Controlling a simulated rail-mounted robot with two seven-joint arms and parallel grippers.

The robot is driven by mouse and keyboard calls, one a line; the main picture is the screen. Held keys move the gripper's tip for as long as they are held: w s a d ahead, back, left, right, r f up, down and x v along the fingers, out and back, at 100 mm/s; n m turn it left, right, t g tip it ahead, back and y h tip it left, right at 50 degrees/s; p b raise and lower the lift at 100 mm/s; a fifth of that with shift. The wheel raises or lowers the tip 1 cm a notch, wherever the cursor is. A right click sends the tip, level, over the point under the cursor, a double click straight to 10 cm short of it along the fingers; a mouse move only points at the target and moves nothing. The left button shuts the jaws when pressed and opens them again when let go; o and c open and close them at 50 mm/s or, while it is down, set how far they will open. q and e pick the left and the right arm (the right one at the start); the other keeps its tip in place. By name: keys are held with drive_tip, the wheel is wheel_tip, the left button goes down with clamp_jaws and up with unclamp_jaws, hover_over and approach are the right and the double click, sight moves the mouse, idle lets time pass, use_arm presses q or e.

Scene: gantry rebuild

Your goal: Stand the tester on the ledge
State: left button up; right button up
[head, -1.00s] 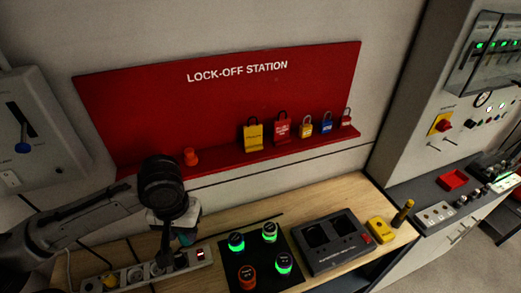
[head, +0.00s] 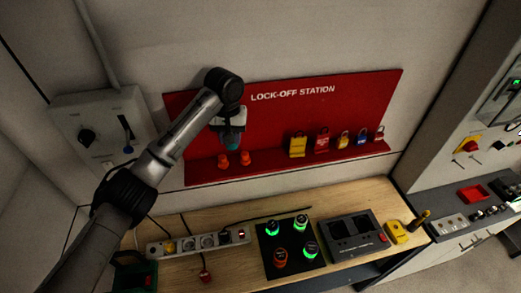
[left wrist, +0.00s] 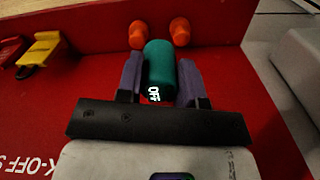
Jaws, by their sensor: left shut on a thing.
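The tester (left wrist: 170,62) is a teal cylinder with a lit "OFF" at its near end. It also shows small in the head view (head: 232,141). My left gripper (left wrist: 160,72) is shut on it, one finger on each side. In the head view it is in front of the red lock-off board (head: 330,105), above the left part of its ledge (head: 275,166). Two orange pegs (head: 222,161) and (head: 245,158) are on the ledge just below the tester. Whether the tester touches the ledge I cannot tell. My right gripper is not in view.
Several padlocks, including a yellow one (head: 298,146), are at the ledge's right. The bench below holds a power strip (head: 198,243), a black button panel (head: 265,262) and a dark grey device (head: 350,238). The ledge between pegs and padlocks is clear.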

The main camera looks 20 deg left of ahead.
use_arm(q)
drive_tip(key=shift+a+f, duration=0.15)
drive_tip(key=shift+a, duration=0.15)
drive_tip(key=s+a+f+p, duration=0.1)
drive_tip(key=a+f, duration=0.1)
drive_tip(key=a, duration=0.1)
drive_tip(key=s+a+f+p, duration=0.1)
drive_tip(key=a+f, duration=0.1)
drive_tip(key=a, duration=0.2)
drive_tip(key=s+a+f+p, duration=0.1)
drive_tip(key=a+f, duration=0.1)
drive_tip(key=a, duration=0.1)
drive_tip(key=shift+s+a+f, duration=0.2)
drive_tip(key=shift+s+f, duration=0.05)
drive_tip(key=shift+s, duration=0.15)
drive_tip(key=shift+a+f+p, duration=0.1)
drive_tip(key=shift+f+p, duration=0.4)
wheel_tip(320, 180, down, 2)
drive_tip(key=shift+s+f+p, duration=0.1)
drive_tip(key=shift+p, duration=0.4)
drive_tip(key=shift+f, duration=0.55)
drive_tip(key=o, duration=0.9)
drive_tip(key=shift+f, duration=0.1)
drive_tip(key=shift+o, duration=0.2)
